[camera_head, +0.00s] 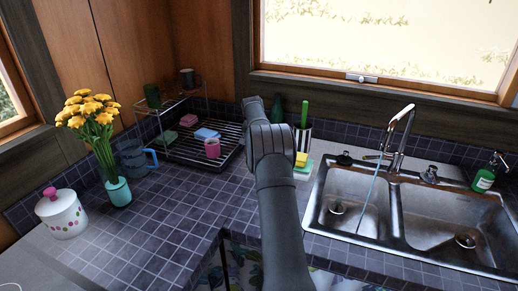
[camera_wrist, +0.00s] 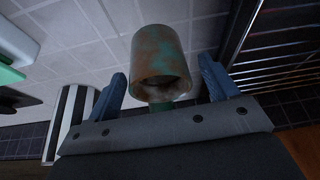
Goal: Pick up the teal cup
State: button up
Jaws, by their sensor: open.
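The teal cup (camera_wrist: 160,50), mottled with brownish patches, is in the upper middle of the wrist view, its dark mouth towards the camera. My gripper (camera_wrist: 163,85) is open, with one blue finger on each side of the cup. Gaps show between the cup and both fingers, so neither finger visibly touches it. In the head view my own arm covers the gripper's fingers, and I cannot make out the teal cup there.
A black-and-white striped holder (camera_head: 302,133) stands right of my arm, with a yellow-and-green sponge (camera_head: 301,160) near it. A wire dish rack (camera_head: 190,150) with a pink mug (camera_head: 212,148) is to the left. The double sink (camera_head: 400,215) is at right.

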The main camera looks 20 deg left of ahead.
jog(key=c, duration=1.1)
jog(key=shift+r, duration=0.1)
